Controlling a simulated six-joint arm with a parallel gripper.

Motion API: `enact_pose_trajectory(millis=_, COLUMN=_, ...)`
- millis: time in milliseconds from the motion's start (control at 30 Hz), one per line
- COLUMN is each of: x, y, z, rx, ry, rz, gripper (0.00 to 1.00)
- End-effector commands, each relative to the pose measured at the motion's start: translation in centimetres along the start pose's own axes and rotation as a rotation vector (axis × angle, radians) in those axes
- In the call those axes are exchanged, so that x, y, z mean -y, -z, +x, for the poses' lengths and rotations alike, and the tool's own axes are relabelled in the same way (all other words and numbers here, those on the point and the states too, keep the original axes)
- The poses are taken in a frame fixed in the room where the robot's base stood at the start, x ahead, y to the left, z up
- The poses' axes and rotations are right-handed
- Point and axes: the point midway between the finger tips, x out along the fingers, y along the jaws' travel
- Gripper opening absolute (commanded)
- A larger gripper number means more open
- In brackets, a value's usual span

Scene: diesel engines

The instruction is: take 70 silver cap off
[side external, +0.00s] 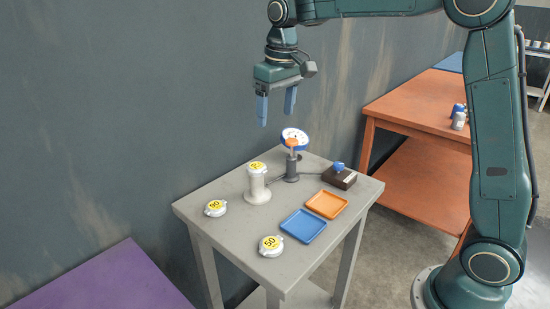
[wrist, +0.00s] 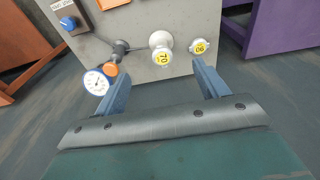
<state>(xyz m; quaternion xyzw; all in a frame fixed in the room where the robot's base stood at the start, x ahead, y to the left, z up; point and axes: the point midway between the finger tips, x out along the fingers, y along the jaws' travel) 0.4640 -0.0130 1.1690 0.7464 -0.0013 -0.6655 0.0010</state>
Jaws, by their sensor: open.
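The silver cap with a yellow 70 label (wrist: 162,57) sits on top of a white cylindrical post; the cap also shows in the side external view (side external: 257,168), where its label is too small to read surely. The post (side external: 257,190) stands on the grey table. My gripper (side external: 276,120) is open and empty, pointing down, above the table and higher than the cap. In the wrist view the cap lies beyond and between the two blue fingers (wrist: 161,80).
A gauge (side external: 294,138) on a stand is beside the post. Silver caps marked 90 (side external: 215,208) and 50 (side external: 271,246) lie on the table (side external: 230,245). Blue (side external: 303,226) and orange (side external: 326,204) trays lie near the front right. A dark box with a blue knob (side external: 340,176) stands behind them.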

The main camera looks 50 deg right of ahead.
Motion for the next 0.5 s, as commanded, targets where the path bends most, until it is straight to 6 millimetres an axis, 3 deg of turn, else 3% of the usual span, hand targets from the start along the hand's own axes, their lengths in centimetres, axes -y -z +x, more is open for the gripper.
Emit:
enact_pose_trajectory(millis=200, x=-0.4, y=4.0, z=3.5, rx=0.062, ry=0.001, rz=0.000, gripper=0.73)
enact_pose_trajectory(millis=500, x=-0.7, y=6.7, z=6.6, rx=0.110, ry=0.003, rz=0.000, gripper=0.73)
